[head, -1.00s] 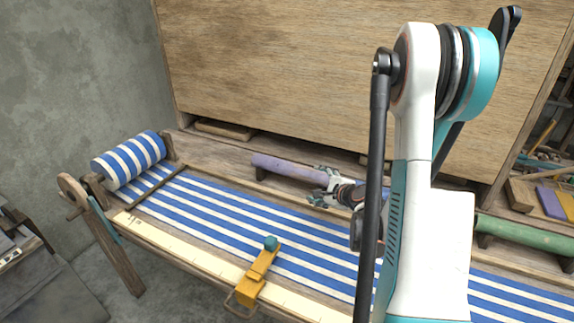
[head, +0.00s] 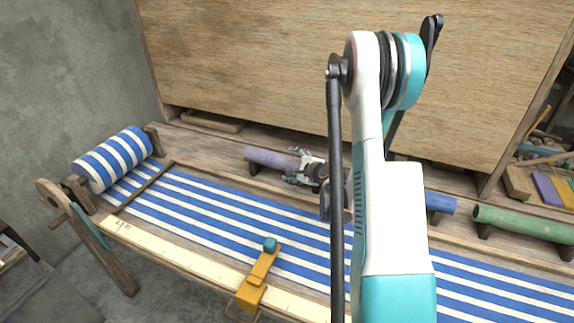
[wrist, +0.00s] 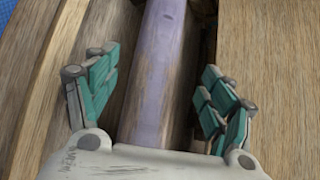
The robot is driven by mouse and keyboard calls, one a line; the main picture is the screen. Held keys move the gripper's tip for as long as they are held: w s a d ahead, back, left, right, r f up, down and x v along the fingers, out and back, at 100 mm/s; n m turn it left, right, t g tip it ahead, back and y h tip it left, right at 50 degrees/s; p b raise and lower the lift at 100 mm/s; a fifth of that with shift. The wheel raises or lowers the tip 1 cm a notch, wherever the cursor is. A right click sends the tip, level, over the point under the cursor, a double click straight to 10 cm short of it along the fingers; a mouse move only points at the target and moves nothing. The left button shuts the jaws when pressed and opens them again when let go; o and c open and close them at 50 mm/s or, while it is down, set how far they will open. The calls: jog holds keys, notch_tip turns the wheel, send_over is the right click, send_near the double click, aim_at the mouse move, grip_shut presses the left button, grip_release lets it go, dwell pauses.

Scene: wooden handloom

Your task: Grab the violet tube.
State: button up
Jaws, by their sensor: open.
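The violet tube (head: 268,157) lies along the back ledge of the loom, raised on small wooden supports, its paint worn in places. In the wrist view the violet tube (wrist: 158,70) runs lengthwise between the two teal fingers. My gripper (head: 300,168) is at the tube's right part in the head view and hides some of it. In the wrist view my gripper (wrist: 155,92) is open, with one finger on each side of the tube and a gap on both sides. I cannot tell how far the fingertips reach down beside it.
A blue tube (head: 440,203) and a green tube (head: 525,224) lie farther right on the same ledge. Striped cloth (head: 215,210) covers the loom in front. A yellow clamp (head: 258,280) with a teal knob sits on the front rail. A wooden panel (head: 330,80) stands behind.

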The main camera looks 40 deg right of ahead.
aim_at(290, 165)
jog(key=b+x, duration=0.1)
jog(key=x, duration=0.3)
jog(key=shift+w+a+f+b, duration=0.1)
jog(key=shift+f+b, duration=0.3)
jog(key=shift+w+f, duration=0.1)
jog(key=shift+w, duration=0.3)
jog(key=c, duration=1.4)
